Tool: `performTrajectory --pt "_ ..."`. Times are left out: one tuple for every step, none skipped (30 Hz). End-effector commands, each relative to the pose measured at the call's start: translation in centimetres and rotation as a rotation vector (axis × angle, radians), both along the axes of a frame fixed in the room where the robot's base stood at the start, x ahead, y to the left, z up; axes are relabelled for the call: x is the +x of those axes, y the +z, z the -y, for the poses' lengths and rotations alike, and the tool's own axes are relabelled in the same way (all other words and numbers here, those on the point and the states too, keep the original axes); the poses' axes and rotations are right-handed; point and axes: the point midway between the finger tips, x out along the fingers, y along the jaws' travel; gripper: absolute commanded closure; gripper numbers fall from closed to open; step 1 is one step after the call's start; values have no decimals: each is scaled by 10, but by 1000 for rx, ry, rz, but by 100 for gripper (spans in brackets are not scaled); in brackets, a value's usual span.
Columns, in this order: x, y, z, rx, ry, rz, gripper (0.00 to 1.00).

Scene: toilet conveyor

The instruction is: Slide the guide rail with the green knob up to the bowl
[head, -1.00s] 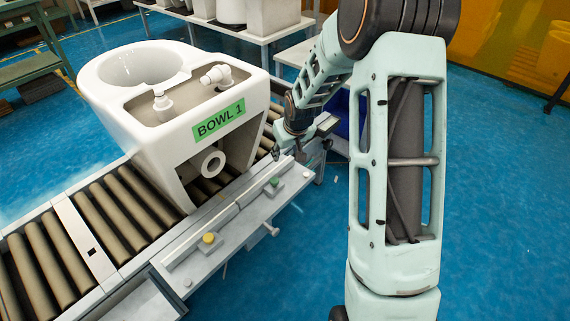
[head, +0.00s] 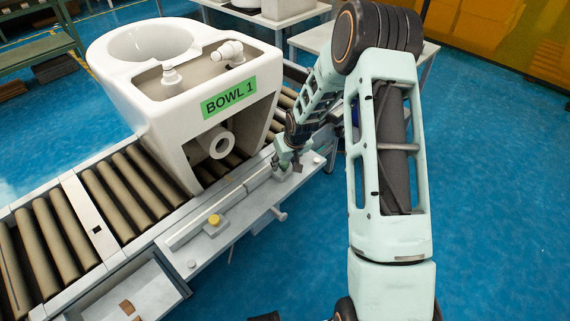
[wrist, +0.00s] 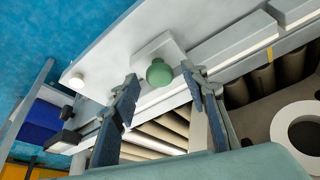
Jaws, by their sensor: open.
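The white bowl (head: 150,100), labelled BOWL 1, stands on the roller conveyor. Its round outlet shows at the right of the wrist view (wrist: 301,132). The green knob (wrist: 159,73) sits on a pale block on the grey ledge beside the rollers. Its guide rail (head: 257,181) runs along the conveyor's near side; the gap between rail and bowl is hard to judge. My gripper (wrist: 160,78) is open, with one fingertip on each side of the green knob, and no grip on it shows. In the head view my gripper (head: 285,158) hides the knob.
A yellow knob (head: 214,220) sits on the same ledge, left of my gripper, by another rail section. A small lever (head: 279,214) sticks out of the ledge's front. An open tray (head: 135,292) is at lower left. Blue floor is clear at the right.

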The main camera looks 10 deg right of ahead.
Motion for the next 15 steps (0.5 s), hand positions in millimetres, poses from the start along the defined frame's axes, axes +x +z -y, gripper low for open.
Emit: performTrajectory --pt "0 -1 0 0 0 0 59" --pt "0 -1 0 0 0 0 59" --pt "0 -1 0 0 0 0 59" --pt "0 -1 0 0 0 0 59" --pt "0 -1 0 0 0 0 59" --pt "0 -1 0 0 0 0 59" --pt "0 -1 0 0 0 0 59" --pt "0 -1 0 0 0 0 60" --pt "0 -1 0 0 0 0 64" --pt "0 -1 0 0 0 -1 68" --pt "0 -1 0 0 0 -1 71" --pt "0 -1 0 0 0 -1 76" --pt "0 -1 0 0 0 -1 79" --pt "0 -1 0 0 0 -1 82" --pt "0 -1 0 0 0 -1 87"
